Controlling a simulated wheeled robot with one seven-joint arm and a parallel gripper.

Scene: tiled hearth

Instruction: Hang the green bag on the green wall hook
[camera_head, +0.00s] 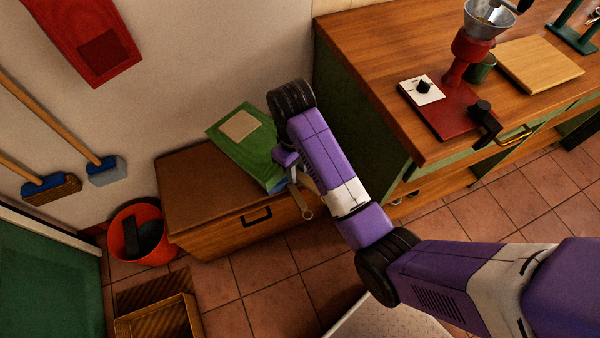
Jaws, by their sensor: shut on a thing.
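The green bag (238,145) has a beige patch on its face and shows left of my gripper, over the brown top of a low chest. Whether it touches that top I cannot tell. My gripper (288,166) is at the bag's right edge and is shut on it. The fingertips and the exact grip point are partly hidden by my own wrist. No green wall hook shows in this view.
A wooden counter (375,50) with a grinder (465,70) stands at right.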

